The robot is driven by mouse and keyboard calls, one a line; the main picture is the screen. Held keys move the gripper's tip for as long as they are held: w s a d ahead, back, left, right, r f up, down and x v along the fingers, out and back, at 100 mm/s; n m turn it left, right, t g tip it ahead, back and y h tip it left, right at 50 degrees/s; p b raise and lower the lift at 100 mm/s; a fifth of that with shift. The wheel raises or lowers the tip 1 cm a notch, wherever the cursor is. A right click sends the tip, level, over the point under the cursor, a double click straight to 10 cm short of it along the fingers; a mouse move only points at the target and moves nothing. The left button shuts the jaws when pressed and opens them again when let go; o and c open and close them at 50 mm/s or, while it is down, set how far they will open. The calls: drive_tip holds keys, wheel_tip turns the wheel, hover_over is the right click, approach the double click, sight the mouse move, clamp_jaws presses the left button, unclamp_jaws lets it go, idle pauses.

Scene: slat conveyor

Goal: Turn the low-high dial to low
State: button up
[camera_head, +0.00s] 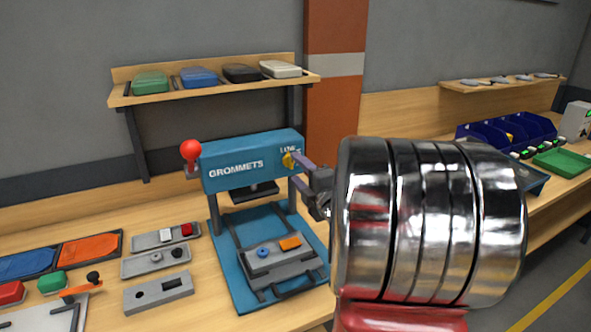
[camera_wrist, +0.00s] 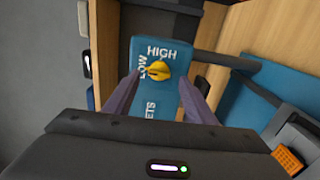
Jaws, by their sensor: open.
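The low-high dial is a small yellow knob (camera_head: 287,160) on the right end of the blue GROMMETS press head (camera_head: 222,184). In the wrist view the yellow dial (camera_wrist: 159,70) sits beside the white words LOW, to its left, and HIGH, above it. I cannot tell for sure which word it points at. My gripper (camera_head: 300,162) is at the dial from the right in the head view. Its two purple-grey fingers (camera_wrist: 160,82) are open, one on each side of the dial, with gaps showing between them and the knob.
The press has a red ball lever (camera_head: 190,150) at its left and a blue base (camera_head: 235,287) below. A shelf (camera_head: 215,91) with several coloured cases is behind it. Several small fixtures (camera_head: 157,293) lie on the bench at left. Blue bins (camera_head: 490,133) stand at right.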

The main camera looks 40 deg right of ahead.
drive_tip(key=v, duration=1.1)
drive_tip(key=shift+s, duration=0.15)
drive_tip(key=shift+a, duration=0.15)
